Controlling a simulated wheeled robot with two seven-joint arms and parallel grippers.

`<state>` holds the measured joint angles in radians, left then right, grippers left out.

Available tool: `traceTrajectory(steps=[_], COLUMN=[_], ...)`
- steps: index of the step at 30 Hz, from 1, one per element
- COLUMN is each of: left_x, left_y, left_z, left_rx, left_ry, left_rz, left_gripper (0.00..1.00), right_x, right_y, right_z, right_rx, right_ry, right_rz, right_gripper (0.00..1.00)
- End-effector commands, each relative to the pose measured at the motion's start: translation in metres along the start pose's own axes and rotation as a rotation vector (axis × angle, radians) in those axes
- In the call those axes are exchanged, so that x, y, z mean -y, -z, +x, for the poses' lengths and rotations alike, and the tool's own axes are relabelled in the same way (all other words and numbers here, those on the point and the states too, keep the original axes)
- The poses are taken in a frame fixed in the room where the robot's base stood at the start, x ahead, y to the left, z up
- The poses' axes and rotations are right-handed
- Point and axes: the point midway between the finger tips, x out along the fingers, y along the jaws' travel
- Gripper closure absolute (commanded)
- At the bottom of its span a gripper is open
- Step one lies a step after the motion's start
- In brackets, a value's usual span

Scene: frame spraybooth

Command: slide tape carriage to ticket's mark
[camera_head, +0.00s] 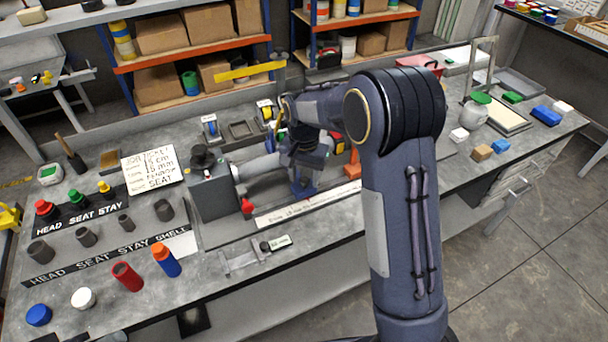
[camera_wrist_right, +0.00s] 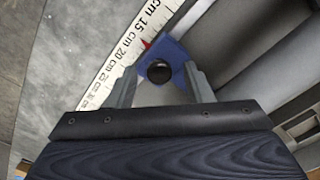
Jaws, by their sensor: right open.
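The tape carriage (camera_wrist_right: 176,50) is a blue block with a black knob (camera_wrist_right: 159,71) and a small red pointer. In the right wrist view its pointer lies by the white ruler scale (camera_wrist_right: 118,58), between the 15 and 20 cm labels. My right gripper (camera_wrist_right: 160,75) is open, its fingers on either side of the knob; contact is unclear. In the head view the carriage (camera_head: 301,188) sits low on the rail below my right wrist, partly hidden. The job ticket (camera_head: 152,169) lies left of the grey end block; its cm and mm lines are hard to read. My left gripper is out of view.
The ruler strip (camera_head: 305,204) runs along the bench front of the rail. A grey end block (camera_head: 212,191) stands at its left end, with a red knob (camera_head: 247,206) nearby. Bottles and caps (camera_head: 128,277) stand at left. My right arm covers part of the bench at right.

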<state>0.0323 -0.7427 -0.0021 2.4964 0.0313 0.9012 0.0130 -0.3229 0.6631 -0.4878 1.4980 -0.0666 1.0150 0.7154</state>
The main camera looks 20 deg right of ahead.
Motion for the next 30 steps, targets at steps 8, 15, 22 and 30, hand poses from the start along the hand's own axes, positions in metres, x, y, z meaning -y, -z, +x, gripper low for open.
traceTrajectory(steps=[8,15,22,30], left_x=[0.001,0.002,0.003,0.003], left_y=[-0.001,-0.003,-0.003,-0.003], left_z=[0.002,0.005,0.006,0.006], left_rx=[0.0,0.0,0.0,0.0], left_ry=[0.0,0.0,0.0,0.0], left_rz=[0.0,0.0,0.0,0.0], left_gripper=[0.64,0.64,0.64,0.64], right_x=[0.001,0.001,0.0,0.0], right_y=[0.001,0.001,0.0,0.0], right_z=[-0.02,-0.06,-0.078,-0.078], right_rx=[-0.003,-0.003,0.0,0.0], right_ry=[0.005,0.004,0.001,0.0], right_rz=[0.001,0.0,0.0,0.0], right_gripper=[0.53,0.53,0.53,0.53])
